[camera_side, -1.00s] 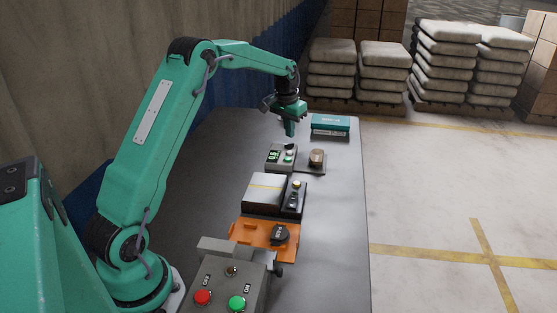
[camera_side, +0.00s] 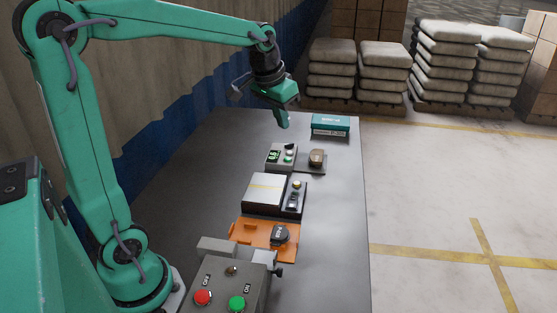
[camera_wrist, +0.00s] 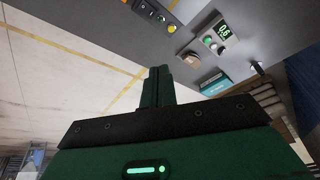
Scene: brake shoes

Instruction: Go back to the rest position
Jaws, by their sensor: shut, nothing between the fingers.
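My gripper (camera_side: 283,120) is green and hangs in the air above the far part of the grey table (camera_side: 343,200), in front of the teal box. Its fingers are together with nothing between them. The closed fingers also show in the wrist view (camera_wrist: 160,86), pointing up in the picture. A brown brake shoe (camera_side: 316,157) rests on a small plate beside a grey device with a green display (camera_side: 274,156). Another dark part (camera_side: 280,234) sits on an orange fixture (camera_side: 245,233). My gripper touches none of these.
A teal box (camera_side: 330,124) lies at the table's far end. A dark unit with a light top (camera_side: 265,189) stands mid-table. A control box with red and green buttons (camera_side: 232,290) is in front. The table's right strip is clear. Stacked sacks (camera_side: 380,70) stand beyond.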

